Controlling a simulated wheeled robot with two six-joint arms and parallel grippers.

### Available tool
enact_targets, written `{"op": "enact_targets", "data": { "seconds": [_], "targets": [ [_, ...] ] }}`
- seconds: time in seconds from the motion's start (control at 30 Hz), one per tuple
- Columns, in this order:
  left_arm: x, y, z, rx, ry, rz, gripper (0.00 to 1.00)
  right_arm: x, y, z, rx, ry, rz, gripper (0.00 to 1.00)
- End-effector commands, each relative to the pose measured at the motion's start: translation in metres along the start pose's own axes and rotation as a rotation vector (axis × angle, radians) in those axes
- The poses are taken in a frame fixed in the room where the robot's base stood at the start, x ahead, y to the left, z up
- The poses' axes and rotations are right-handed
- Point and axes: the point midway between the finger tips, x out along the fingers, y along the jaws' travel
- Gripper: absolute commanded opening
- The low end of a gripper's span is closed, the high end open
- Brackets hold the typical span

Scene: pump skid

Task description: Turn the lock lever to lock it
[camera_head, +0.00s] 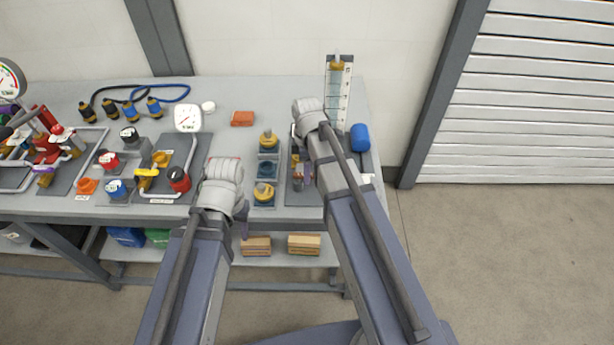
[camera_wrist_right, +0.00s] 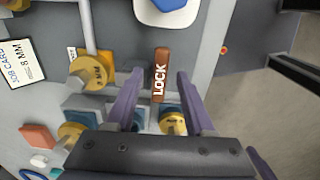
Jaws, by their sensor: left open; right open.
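The lock lever (camera_wrist_right: 160,75) is a brown-orange bar with the word LOCK along it in white. In the right wrist view it points up the picture, between the two purple fingers of my right gripper (camera_wrist_right: 159,80). The fingers are open, with a gap visible on each side of the lever. In the head view my right gripper (camera_head: 299,177) is over the right end of the bench, largely hidden by its arm, and I cannot make out the lever there. My left gripper (camera_head: 244,228) is mostly hidden behind its arm, near the bench's front edge.
Yellow-capped fittings (camera_head: 265,192) stand left of my right gripper. A tall sight gauge (camera_head: 339,95) and a blue cylinder (camera_head: 360,138) stand behind and to its right. A white gauge (camera_head: 187,118), red valves and piping fill the left. An orange block (camera_head: 242,118) lies at the back.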

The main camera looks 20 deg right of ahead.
Motion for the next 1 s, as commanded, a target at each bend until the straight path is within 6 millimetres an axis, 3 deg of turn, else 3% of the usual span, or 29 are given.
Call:
{"op": "enact_targets", "data": {
  "seconds": [0.3,0.77,1.0],
  "targets": [
    [0.0023,0.0002,-0.0001,0.000,0.000,0.000,0.50,0.0023,0.0000,0.0000,0.000,0.000,0.000,0.53],
    [0.0024,0.0002,-0.0001,0.000,0.000,0.000,0.50,0.0024,0.0000,0.0000,0.000,0.000,0.000,0.01],
    [0.0024,0.0002,-0.0001,0.000,0.000,0.000,0.50,0.0024,0.0000,0.0000,0.000,0.000,0.000,0.00]
  ]
}}
